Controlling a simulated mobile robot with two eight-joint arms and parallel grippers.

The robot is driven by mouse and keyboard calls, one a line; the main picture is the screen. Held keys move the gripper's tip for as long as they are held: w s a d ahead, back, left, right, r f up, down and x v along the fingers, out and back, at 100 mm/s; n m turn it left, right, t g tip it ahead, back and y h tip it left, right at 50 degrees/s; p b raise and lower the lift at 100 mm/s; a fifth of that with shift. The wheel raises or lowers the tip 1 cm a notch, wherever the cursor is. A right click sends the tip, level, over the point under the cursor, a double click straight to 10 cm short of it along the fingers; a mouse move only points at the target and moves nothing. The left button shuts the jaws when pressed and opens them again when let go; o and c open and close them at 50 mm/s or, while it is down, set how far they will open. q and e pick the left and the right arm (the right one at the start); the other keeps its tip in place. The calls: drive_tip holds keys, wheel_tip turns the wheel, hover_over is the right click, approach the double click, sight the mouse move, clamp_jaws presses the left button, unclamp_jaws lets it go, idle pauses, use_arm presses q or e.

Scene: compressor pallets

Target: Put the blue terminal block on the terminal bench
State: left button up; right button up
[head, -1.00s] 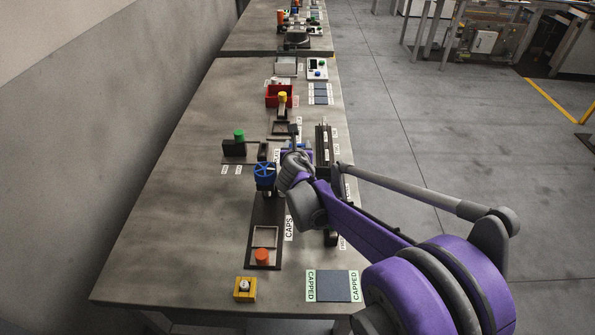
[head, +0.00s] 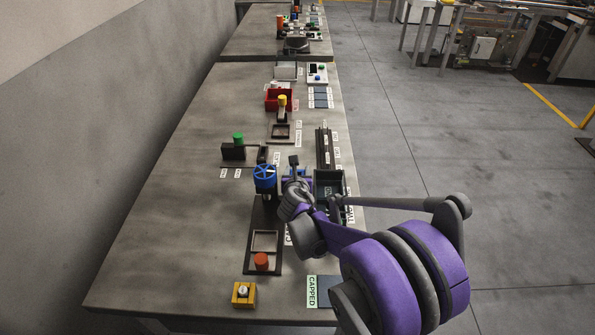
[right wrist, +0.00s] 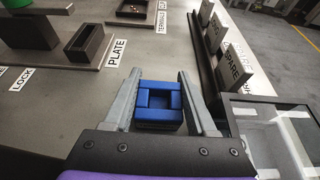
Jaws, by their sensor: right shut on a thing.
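The blue terminal block (right wrist: 158,118), a small block with a square hollow in its top, sits between the two fingers of my right gripper (right wrist: 160,100) in the right wrist view. The gripper is shut on it. In the head view my right gripper (head: 293,170) is over the bench, right of the blue valve wheel, and mostly hides the block. A label reading TERMINAL (right wrist: 163,14) shows at the top of the right wrist view, beside a dark framed tray (right wrist: 133,10). That tray also shows in the head view (head: 281,132). My left gripper is out of view.
A dark open bin (head: 328,184) stands just right of the gripper. A dark rail with SPARE labels (right wrist: 222,50) runs along the bench edge. A dark fixture with a green knob (head: 238,139) and the blue wheel (head: 264,174) stand to the left. The bench's left side is clear.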

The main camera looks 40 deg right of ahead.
drive_tip(key=o, duration=1.1)
drive_tip(key=shift+s+a+r, duration=0.2)
drive_tip(key=shift+r, duration=0.05)
drive_tip(key=p+v, duration=0.2)
drive_tip(key=v, duration=0.9)
drive_tip(key=shift+s+a+r, duration=0.1)
drive_tip(key=shift+s, duration=0.1)
